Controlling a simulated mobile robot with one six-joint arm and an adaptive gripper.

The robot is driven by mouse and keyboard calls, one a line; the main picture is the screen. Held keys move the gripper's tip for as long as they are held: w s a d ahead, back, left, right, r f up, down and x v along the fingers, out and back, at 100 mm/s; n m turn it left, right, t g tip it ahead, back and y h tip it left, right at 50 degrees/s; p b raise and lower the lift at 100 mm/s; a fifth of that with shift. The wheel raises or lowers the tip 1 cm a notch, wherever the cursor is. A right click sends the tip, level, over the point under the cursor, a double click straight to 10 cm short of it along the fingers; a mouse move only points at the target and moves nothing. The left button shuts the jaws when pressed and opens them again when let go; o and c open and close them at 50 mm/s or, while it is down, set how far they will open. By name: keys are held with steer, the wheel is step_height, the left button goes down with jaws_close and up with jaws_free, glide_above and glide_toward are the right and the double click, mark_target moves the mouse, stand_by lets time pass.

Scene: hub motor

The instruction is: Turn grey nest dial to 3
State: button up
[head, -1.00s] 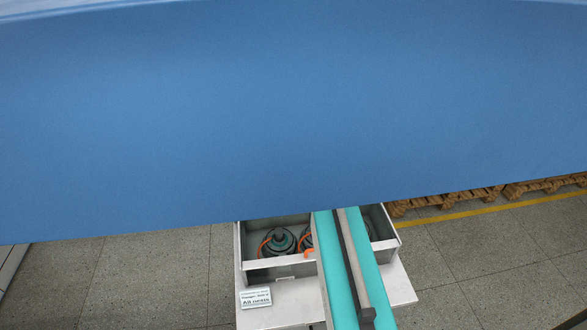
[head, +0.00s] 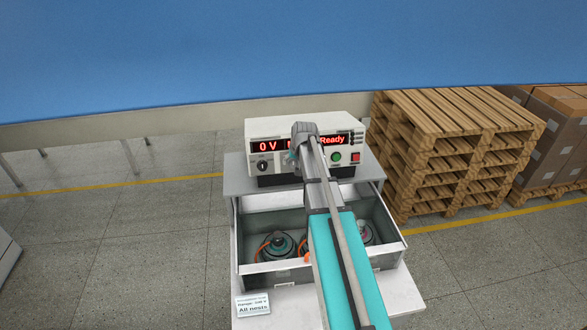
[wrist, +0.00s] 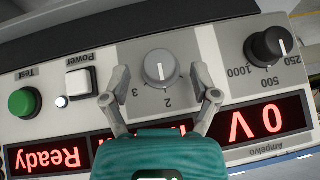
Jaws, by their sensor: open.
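The grey dial (wrist: 160,68) is on the light front panel of the tester (head: 255,130), upside down in the wrist view. Its white pointer line points down in that view, close to the 2. The 3 is printed to the lower left of the dial, and any other number is hidden or unreadable. My gripper (wrist: 160,74) is open, with one fingertip on each side of the dial and gaps visible between. I cannot tell how far the tips are from the panel. In the head view my arm covers the dial.
A black knob (wrist: 269,47) marked 250, 500 and 1000, a white Power switch (wrist: 80,83) and a green Test button (wrist: 25,102) flank the dial. The displays read 0 V and Ready. Below, an open drawer (head: 245,268) holds hub motors. Pallets (head: 450,145) stand at right.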

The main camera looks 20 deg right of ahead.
steer(key=shift+w+f+b, duration=0.25)
steer(key=shift+f+b, duration=0.15)
steer(key=shift+f, duration=0.2)
jaws_close()
